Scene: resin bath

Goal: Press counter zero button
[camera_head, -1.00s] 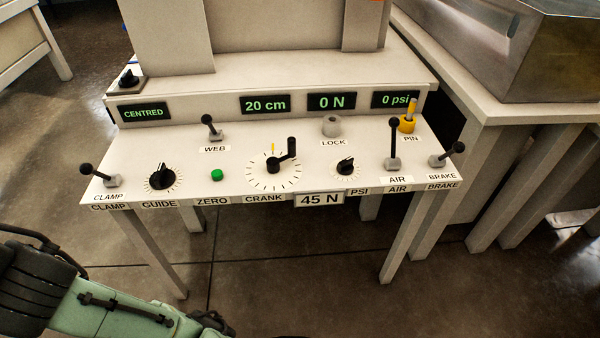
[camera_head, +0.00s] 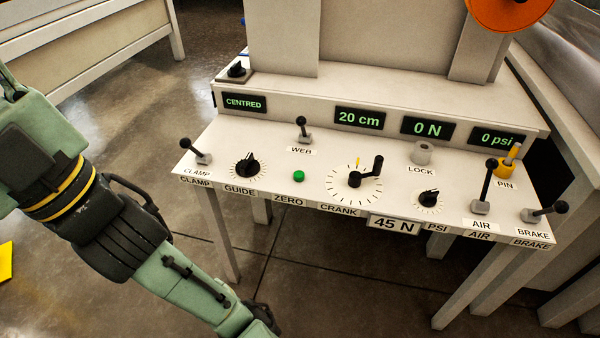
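The green ZERO button (camera_head: 299,176) sits on the sloped white control panel (camera_head: 320,211), above the ZERO label (camera_head: 289,200). It lies between the black guide knob (camera_head: 248,163) and the black crank (camera_head: 366,172). A display (camera_head: 359,117) above the crank reads 20 cm. My green and black arm reaches in from the left and runs down past the panel's front left side. My gripper is out of view below the bottom edge, and nothing of mine touches the button.
The clamp lever (camera_head: 196,152) stands at the panel's left corner and the web lever (camera_head: 303,130) behind the button. The air lever (camera_head: 483,188), brake lever (camera_head: 544,211) and yellow pin (camera_head: 509,162) are at the right. Open floor (camera_head: 180,95) lies left of the panel.

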